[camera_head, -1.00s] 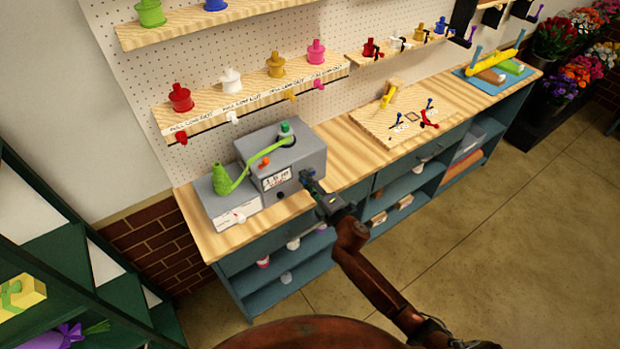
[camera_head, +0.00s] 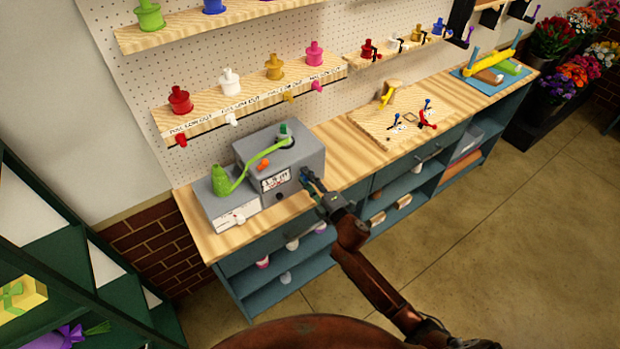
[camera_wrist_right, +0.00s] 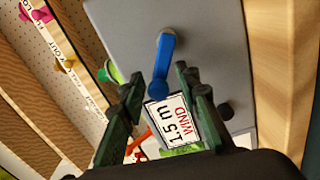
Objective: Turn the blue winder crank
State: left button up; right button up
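The blue winder crank (camera_wrist_right: 163,65) is on the front face of the grey winder box (camera_head: 303,158), beside a label (camera_wrist_right: 173,121) reading "1.5 m WIND". My right gripper (camera_wrist_right: 157,80) is at the crank, with its two dark fingers apart on either side of the blue arm and gaps visible. In the head view my right gripper (camera_head: 312,183) is against the right part of the winder's front and hides most of the crank (camera_head: 304,174). A green ribbon (camera_head: 262,158) runs from the green spool at left to the winder's top. My left gripper is out of view.
The winder stands on a wooden bench (camera_head: 342,178). A small dark knob (camera_wrist_right: 226,111) is on the same face. A shelf of coloured spools (camera_head: 228,84) hangs above. A wooden board with small levers (camera_head: 400,118) lies to the right, with bare bench between.

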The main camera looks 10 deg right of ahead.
jog(key=shift+a+f, duration=0.1)
jog(key=shift+a, duration=0.05)
jog(key=shift+s+f, duration=0.1)
jog(key=shift+s, duration=0.1)
jog(key=v, duration=1.1)
jog(key=shift+s, duration=0.35)
